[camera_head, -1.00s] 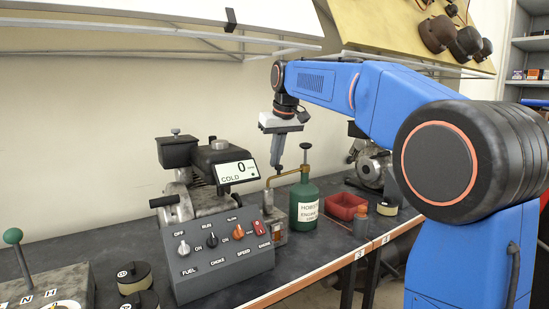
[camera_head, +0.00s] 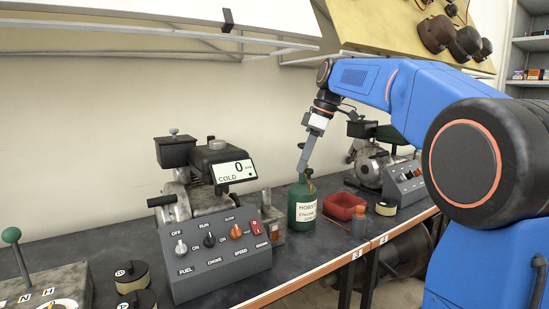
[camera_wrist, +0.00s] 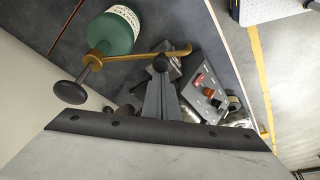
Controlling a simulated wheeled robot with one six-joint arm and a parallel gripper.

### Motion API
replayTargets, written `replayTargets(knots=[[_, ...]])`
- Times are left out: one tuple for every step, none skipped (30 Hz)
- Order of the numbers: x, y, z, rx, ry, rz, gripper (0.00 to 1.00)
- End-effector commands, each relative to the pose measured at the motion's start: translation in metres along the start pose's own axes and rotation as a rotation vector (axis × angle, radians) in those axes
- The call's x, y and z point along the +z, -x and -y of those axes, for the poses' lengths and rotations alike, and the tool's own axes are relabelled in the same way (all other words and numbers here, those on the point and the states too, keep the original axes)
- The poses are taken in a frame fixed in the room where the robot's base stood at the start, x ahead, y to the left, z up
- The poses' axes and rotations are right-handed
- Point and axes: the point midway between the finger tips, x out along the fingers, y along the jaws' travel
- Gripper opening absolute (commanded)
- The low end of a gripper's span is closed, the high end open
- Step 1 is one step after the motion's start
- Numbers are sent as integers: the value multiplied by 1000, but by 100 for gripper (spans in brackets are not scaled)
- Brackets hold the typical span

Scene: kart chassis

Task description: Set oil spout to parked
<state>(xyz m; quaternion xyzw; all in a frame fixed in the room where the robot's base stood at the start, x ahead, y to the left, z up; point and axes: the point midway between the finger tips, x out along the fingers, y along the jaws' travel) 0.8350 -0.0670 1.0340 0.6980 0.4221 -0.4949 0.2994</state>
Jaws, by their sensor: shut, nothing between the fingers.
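The green oil bottle (camera_head: 303,207) stands on the bench right of the near engine. In the wrist view, the bottle (camera_wrist: 112,36) has a brass spout (camera_wrist: 150,53) reaching right from its neck, toward the bench's front edge, with a bent tip. Its black plunger knob (camera_wrist: 70,92) sticks up at left. My gripper (camera_head: 301,170) is shut and empty, angled down at the bottle's top. In the wrist view, my closed fingertips (camera_wrist: 160,66) overlap the spout's middle; I cannot tell whether they touch it. In the head view, my gripper largely hides the spout and plunger.
The near engine's control panel (camera_head: 220,260) and display (camera_head: 235,171) stand left of the bottle. The bench's front edge (camera_head: 300,272) is close.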

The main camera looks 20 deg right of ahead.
Motion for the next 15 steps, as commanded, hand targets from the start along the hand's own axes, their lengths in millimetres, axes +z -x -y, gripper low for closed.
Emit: replayTargets(knots=[[4, 1, -2, -14, 37, 0, 0], [6, 2, -1, -12, 33, 0, 0], [10, 3, -2, -11, 30, 0, 0], [12, 4, -3, -11, 30, 0, 0], [15, 5, -4, -11, 30, 0, 0], [18, 6, -5, -11, 30, 0, 0], [20, 7, -6, -11, 29, 0, 0], [23, 8, -7, -11, 29, 0, 0], [26, 9, -9, -10, 28, 0, 0], [28, 10, -10, -10, 28, 0, 0], [31, 10, -11, -10, 28, 0, 0], [33, 11, -12, -10, 28, 0, 0], [35, 12, -14, -10, 28, 0, 0], [37, 12, -15, -10, 28, 0, 0], [40, 13, -16, -11, 28, 0, 0]])
